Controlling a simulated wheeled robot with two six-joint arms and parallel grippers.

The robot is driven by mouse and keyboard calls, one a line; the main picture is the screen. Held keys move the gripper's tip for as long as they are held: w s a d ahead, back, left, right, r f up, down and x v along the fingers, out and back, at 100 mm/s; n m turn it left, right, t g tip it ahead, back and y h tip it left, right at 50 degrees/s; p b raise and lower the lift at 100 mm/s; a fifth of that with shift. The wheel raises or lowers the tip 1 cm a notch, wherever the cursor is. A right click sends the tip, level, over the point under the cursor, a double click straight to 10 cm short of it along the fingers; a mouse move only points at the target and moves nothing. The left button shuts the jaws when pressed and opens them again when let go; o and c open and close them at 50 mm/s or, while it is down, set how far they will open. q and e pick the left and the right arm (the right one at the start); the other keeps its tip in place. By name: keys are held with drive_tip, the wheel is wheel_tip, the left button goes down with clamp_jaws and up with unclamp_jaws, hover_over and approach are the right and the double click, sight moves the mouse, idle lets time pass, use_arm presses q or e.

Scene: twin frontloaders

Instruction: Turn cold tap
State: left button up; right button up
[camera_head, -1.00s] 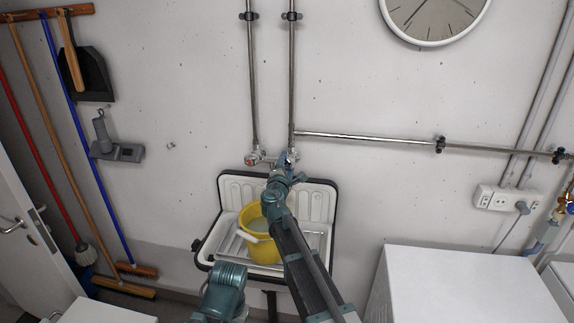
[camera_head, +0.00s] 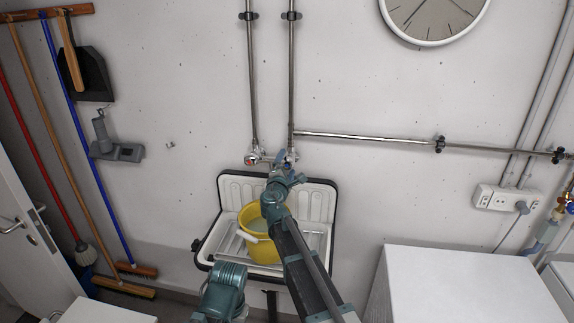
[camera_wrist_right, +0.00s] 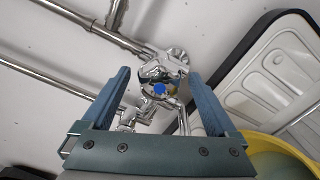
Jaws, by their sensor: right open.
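The cold tap (camera_wrist_right: 159,88) is a chrome knob with a blue centre, in the middle of the right wrist view. In the head view the cold tap (camera_head: 292,155) shows partly, just past my right gripper. My right gripper (camera_wrist_right: 158,76) is open, with one blue finger on each side of the knob in the wrist picture. I cannot tell whether the fingers touch it. In the head view my right gripper (camera_head: 284,165) is over the back of the sink. My left gripper is not in view; only a teal part of my left arm shows.
The red-marked tap (camera_head: 253,159) is left of the cold tap. A yellow bucket (camera_head: 262,250) stands in the white sink (camera_head: 319,205) below. Metal pipes (camera_head: 291,80) run on the wall above. A white appliance top (camera_head: 460,285) is at the right.

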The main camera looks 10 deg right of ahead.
drive_tip(key=v, duration=1.3)
drive_tip(key=shift+s, duration=0.1)
idle(0.6)
drive_tip(key=s+d+f+m+g, duration=0.3)
drive_tip(key=s+f+m+g, duration=0.75)
drive_tip(key=s+f, duration=0.35)
drive_tip(key=s+a+f+m+g+y, duration=0.2)
drive_tip(key=s+a+f+g, duration=0.1)
drive_tip(key=s, duration=0.5)
drive_tip(key=s+a+f+m+g+y, duration=0.2)
drive_tip(key=s+a+f+g+y, duration=0.1)
drive_tip(key=s, duration=0.6)
drive_tip(key=shift+a+f+g, duration=0.35)
drive_tip(key=shift+a+f, duration=0.55)
drive_tip(key=shift+a, duration=0.3)
